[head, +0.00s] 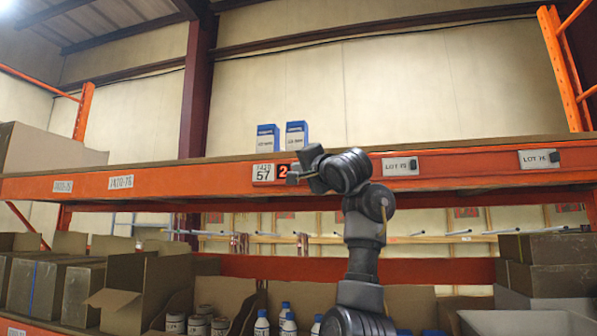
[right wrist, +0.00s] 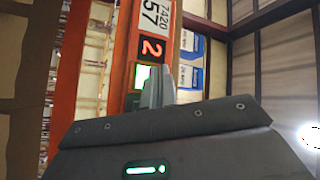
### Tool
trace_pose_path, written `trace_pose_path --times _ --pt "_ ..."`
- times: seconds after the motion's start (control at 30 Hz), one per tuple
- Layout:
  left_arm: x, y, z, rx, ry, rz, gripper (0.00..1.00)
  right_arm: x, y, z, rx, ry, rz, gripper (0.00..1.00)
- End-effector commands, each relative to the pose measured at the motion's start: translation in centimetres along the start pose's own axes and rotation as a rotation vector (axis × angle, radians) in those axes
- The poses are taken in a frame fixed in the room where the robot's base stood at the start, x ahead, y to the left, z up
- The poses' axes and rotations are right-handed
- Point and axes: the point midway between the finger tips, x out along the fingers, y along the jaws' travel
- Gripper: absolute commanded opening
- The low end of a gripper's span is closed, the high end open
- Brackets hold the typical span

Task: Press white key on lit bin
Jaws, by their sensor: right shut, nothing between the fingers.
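The lit bin has a label reading 57 (head: 263,173) and a red lit 2 display (head: 284,171) on the orange shelf beam. The display also shows in the right wrist view (right wrist: 151,49). Just past it there, a bright white-green patch, which looks like the white key (right wrist: 142,74), shows partly beside the fingers. In the head view the key is hidden behind my right gripper (head: 292,176). That gripper is shut and empty, its fingertips (right wrist: 158,84) over or right at the key; contact cannot be told. My left gripper is not in view.
Two blue-and-white boxes (head: 297,135) stand on the shelf above the label. Unlit tags (head: 400,166) sit farther right on the orange beam (head: 450,163). Cartons (head: 60,285) and bottles (head: 287,320) fill the lower shelf.

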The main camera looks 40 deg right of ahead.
Motion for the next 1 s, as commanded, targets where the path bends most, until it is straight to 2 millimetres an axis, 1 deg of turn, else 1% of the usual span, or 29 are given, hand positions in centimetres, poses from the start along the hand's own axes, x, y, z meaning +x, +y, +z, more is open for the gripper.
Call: trace_pose_path --times 0.27,0.57,1.0 --pt "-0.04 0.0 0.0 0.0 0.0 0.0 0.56 0.06 0.03 -0.04 0.0 0.0 0.0 0.0" --pt "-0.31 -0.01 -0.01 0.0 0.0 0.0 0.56 0.69 0.42 -0.42 0.0 0.0 0.001 0.0" --pt "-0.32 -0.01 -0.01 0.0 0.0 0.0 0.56 0.75 0.47 -0.45 0.0 0.0 0.0 0.0"
